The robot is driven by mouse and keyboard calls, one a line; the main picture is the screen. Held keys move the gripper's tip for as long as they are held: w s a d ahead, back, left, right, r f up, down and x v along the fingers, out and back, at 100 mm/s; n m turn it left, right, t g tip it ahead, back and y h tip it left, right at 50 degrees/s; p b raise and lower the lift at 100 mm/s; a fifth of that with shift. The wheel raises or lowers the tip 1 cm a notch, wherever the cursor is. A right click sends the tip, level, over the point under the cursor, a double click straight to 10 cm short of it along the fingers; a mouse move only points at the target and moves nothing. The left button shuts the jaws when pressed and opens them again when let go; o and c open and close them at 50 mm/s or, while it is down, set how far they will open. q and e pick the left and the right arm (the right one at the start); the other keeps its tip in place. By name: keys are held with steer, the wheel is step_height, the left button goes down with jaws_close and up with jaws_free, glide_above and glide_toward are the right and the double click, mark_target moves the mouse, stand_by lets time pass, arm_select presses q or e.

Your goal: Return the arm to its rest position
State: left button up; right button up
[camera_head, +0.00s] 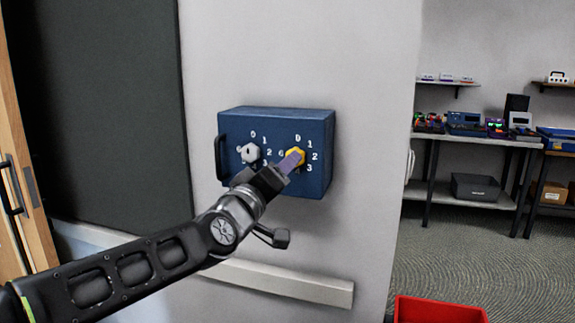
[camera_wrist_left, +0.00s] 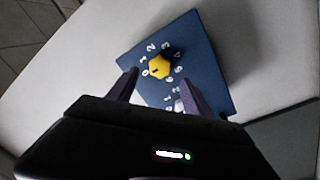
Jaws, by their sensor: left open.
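My left gripper (camera_head: 291,161) is in front of a blue box (camera_head: 315,182) fixed to the light wall, near its yellow knob (camera_head: 300,153). In the wrist view the fingers of the left gripper (camera_wrist_left: 157,86) are spread apart with nothing held between them. The yellow knob (camera_wrist_left: 160,66) shows there beyond the fingertips, clear of them. A white knob (camera_head: 250,153) sits on the left of the box, with numbers printed around both knobs. The white knob is mostly hidden behind a finger in the wrist view. My right gripper is not in view.
A dark panel (camera_head: 110,100) and a wooden door (camera_head: 22,190) with a black handle stand at left. A pale ledge (camera_head: 280,282) runs along the wall below the box. A red bin (camera_head: 440,311) is at lower right. Shelves (camera_head: 480,140) with devices stand behind at right.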

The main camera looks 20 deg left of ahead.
arm_select(q)
steer(key=shift+s+a, duration=0.1)
steer(key=shift+s, duration=0.75)
